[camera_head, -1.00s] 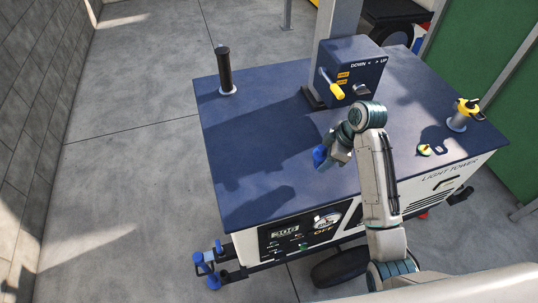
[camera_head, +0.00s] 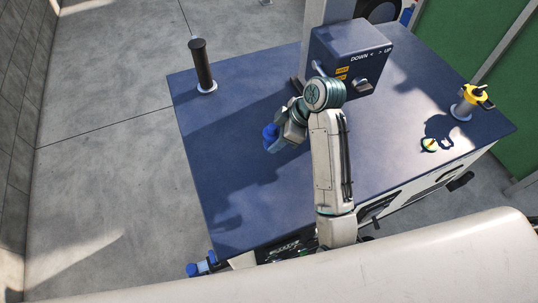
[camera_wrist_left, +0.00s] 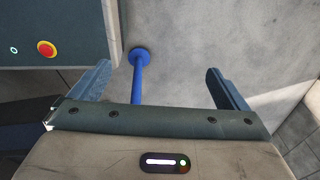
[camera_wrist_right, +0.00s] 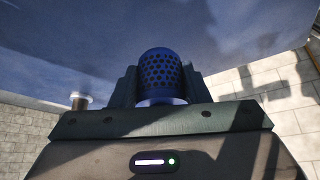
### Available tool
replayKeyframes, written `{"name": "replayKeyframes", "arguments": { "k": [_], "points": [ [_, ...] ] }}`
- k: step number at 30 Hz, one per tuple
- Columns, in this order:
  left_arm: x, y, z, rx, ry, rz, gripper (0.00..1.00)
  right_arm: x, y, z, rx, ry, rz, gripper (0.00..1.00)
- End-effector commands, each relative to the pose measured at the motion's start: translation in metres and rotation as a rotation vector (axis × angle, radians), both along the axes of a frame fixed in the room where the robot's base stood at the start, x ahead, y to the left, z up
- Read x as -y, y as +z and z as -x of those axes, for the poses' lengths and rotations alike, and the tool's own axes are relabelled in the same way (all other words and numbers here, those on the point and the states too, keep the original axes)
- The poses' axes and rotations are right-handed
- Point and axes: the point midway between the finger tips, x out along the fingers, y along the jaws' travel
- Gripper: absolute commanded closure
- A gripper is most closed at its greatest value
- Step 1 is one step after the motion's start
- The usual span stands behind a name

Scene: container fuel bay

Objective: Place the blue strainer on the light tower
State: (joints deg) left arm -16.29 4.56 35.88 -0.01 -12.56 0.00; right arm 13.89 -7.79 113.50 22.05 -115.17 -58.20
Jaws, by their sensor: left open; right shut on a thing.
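The blue strainer (camera_wrist_right: 161,72), a perforated cylinder, stands between the fingers of my right gripper (camera_wrist_right: 160,88), which is shut on it. In the head view the strainer (camera_head: 270,138) is over the dark blue top of the light tower (camera_head: 215,160), left of the control box. I cannot tell whether it touches the top; the right arm hides part of the surface behind it. My left gripper (camera_wrist_left: 160,85) is open and empty in the left wrist view, with a blue post beyond its fingers. It is out of the head view.
A dark upright pipe (camera_head: 203,66) stands at the top's far left corner. The control box (camera_head: 348,62) and mast are at the back. A yellow-capped neck (camera_head: 466,103) and a small yellow-green cap (camera_head: 429,145) are at right. The left part of the top is clear.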

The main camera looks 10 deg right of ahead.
Motion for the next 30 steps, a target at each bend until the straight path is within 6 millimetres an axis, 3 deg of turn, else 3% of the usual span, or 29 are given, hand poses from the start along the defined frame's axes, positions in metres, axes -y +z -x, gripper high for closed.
{"name": "replayKeyframes", "arguments": {
  "k": [1, 3, 9, 13, 18, 24, 25, 28, 30],
  "points": [
    [0.0, -0.016, 0.01, -0.012, 0.0, 0.0, 0.03, 0.0, -0.016, 0.0, 0.0, 0.0, 0.0, 0.81],
    [0.0, -0.002, 0.022, -0.028, 0.001, 0.0, 0.03, 0.0, -0.021, 0.001, -0.006, -0.002, 0.0, 0.81],
    [0.0, 0.004, 0.038, -0.049, 0.002, 0.0, 0.03, 0.0, -0.043, 0.0, -0.002, -0.001, 0.001, 0.81],
    [0.0, 0.012, 0.031, -0.04, 0.001, 0.0, 0.03, 0.0, -0.059, 0.001, -0.004, -0.002, 0.002, 0.81],
    [0.0, 0.018, 0.007, -0.008, 0.0, 0.0, 0.03, 0.0, -0.079, 0.001, -0.002, -0.001, 0.001, 0.81],
    [0.0, 0.017, 0.007, -0.008, 0.0, 0.0, 0.03, 0.0, -0.081, 0.0, 0.0, 0.0, 0.001, 0.81],
    [0.0, 0.017, 0.009, -0.01, 0.0, 0.0, 0.03, 0.0, -0.081, 0.0, -0.001, -0.001, 0.001, 0.54],
    [0.0, 0.016, 0.016, -0.019, 0.0, -0.001, 0.03, 0.0, -0.081, 0.001, -0.001, -0.001, 0.001, 0.36],
    [0.0, 0.016, 0.02, -0.024, 0.001, -0.001, 0.03, 0.0, -0.081, 0.0, -0.001, -0.001, 0.001, 0.36]
  ]
}}
